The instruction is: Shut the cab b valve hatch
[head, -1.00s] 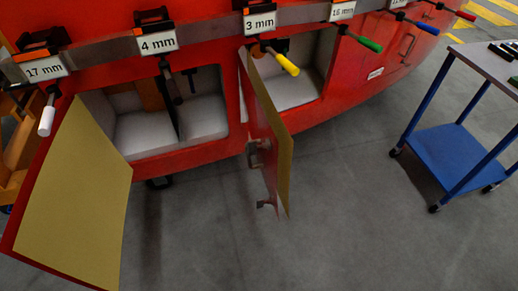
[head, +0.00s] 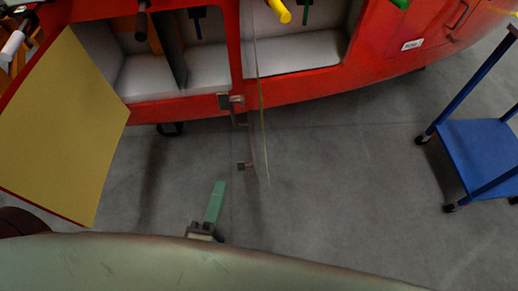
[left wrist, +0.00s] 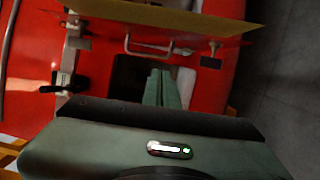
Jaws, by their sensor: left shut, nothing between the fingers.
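The red nosecone has two open hatches in the head view. The left hatch (head: 62,125) stands wide open, its yellow inner face showing. The middle hatch (head: 260,110) also stands open, seen almost edge-on between two compartments. I cannot tell from any label which is the cab b valve hatch. My left gripper (head: 215,203) has its green fingers together and empty, below and left of the middle hatch, apart from it in the picture. In the left wrist view the fingers (left wrist: 160,88) point toward red surfaces, with a yellow-edged panel (left wrist: 170,16) above them. My right gripper is out of view.
The left compartment (head: 205,80) and right compartment (head: 290,58) have pale floors. A blue cart (head: 480,155) stands at the right. Coloured handles, one yellow (head: 280,10), hang along the top. Grey floor (head: 340,190) is clear between nosecone and cart.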

